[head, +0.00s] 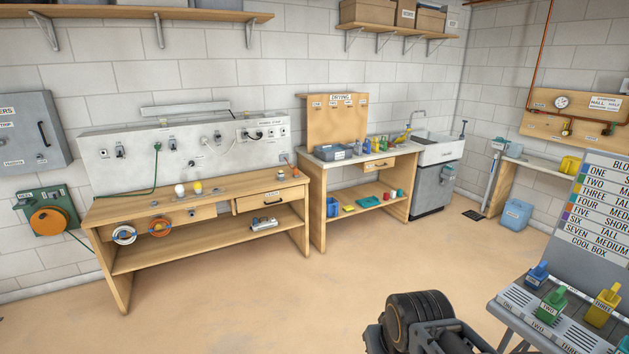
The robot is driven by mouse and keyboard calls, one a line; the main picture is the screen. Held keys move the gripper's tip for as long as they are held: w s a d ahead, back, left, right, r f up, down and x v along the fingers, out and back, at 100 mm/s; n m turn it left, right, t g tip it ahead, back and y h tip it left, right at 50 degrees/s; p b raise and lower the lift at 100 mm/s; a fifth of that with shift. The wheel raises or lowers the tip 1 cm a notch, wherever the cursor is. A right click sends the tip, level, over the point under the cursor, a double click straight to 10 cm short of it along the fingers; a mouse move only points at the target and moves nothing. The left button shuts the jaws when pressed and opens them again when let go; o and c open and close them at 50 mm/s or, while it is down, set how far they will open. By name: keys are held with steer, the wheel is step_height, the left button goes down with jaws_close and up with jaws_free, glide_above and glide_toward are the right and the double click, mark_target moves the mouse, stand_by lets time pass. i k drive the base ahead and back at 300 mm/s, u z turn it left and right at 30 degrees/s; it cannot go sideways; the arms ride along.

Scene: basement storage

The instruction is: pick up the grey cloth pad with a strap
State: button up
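I cannot make out a grey cloth pad with a strap anywhere in the head view. Small items on the benches are too far off to tell their material. A dark, rounded part of my arm shows at the bottom edge, right of centre. No gripper fingers show, so I cannot see whether the gripper holds anything.
A wooden workbench (150,208) stands left along the wall. A drying bench (316,199) with a grey box (333,152) and a sink (438,149) stand beside it. The middle floor (250,300) is clear.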

mark_target(356, 151)
steer(key=z, duration=0.65)
steer(key=i, duration=2.8)
steer(key=u, duration=0.3)
steer(key=i, duration=2.6)
steer(key=u, duration=0.85)
